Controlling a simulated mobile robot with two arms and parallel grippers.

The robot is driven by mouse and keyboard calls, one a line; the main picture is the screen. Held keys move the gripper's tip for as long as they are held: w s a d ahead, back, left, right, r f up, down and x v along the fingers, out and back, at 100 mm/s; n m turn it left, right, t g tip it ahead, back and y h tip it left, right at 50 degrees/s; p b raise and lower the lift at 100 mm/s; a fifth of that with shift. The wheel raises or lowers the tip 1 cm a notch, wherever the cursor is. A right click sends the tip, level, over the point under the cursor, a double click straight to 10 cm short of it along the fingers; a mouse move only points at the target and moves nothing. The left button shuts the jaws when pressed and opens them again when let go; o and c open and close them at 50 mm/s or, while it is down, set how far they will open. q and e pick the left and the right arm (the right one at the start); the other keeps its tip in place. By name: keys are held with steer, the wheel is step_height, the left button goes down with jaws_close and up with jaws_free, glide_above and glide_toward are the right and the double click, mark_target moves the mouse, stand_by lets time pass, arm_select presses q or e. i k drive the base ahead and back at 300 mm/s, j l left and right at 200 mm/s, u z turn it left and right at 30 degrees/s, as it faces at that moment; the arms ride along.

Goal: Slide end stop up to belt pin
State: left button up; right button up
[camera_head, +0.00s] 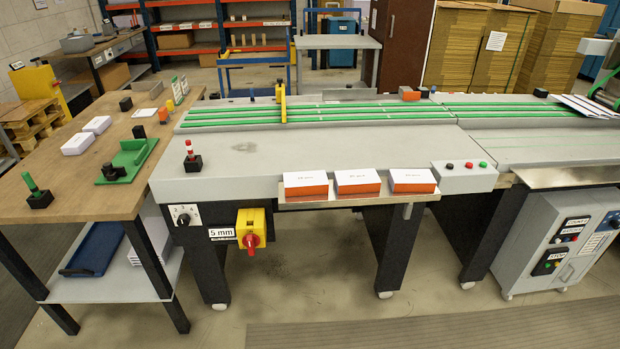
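Green belts (360,112) run lengthwise along the back of the grey machine table. A yellow upright piece (282,104) stands across the belts left of the middle; it may be the end stop. An orange and black block (410,95) sits at the belts' far edge, right of the yellow piece and apart from it. A small dark piece (424,92) is just right of that block. I cannot tell which part is the belt pin. Neither of my grippers is in view.
Three white-topped orange stacks (358,182) lie on the front ledge, beside a button box (464,176). A red-topped post (191,157) stands on the table's left. A wooden bench (66,199) is at left, with a green fixture (130,160). The grey tabletop's middle is clear.

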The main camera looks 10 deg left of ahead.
mark_target(280, 89)
steer(key=z, duration=0.35)
steer(key=i+j+z, duration=0.1)
steer(key=i+j, duration=0.1)
steer(key=j, duration=0.25)
steer(key=u, duration=0.15)
steer(key=i+j+u, duration=0.1)
steer(key=j+u, duration=0.25)
steer(key=i+j+u, duration=0.15)
steer(key=j+u, duration=0.2)
steer(key=i+j+u, duration=0.2)
steer(key=j+u, duration=0.15)
steer(key=j, duration=0.15)
steer(key=i+j+u, duration=0.2)
steer(key=u, duration=0.15)
steer(key=i+j+u, duration=0.15)
steer(key=j+u, duration=0.25)
steer(key=i+j+u, duration=0.15)
steer(key=u, duration=0.25)
steer(key=i+j+u, duration=0.15)
steer(key=u, duration=0.25)
steer(key=i+u, duration=0.4)
steer(key=i+j+u, duration=0.1)
steer(key=u, duration=0.3)
steer(key=i, duration=0.05)
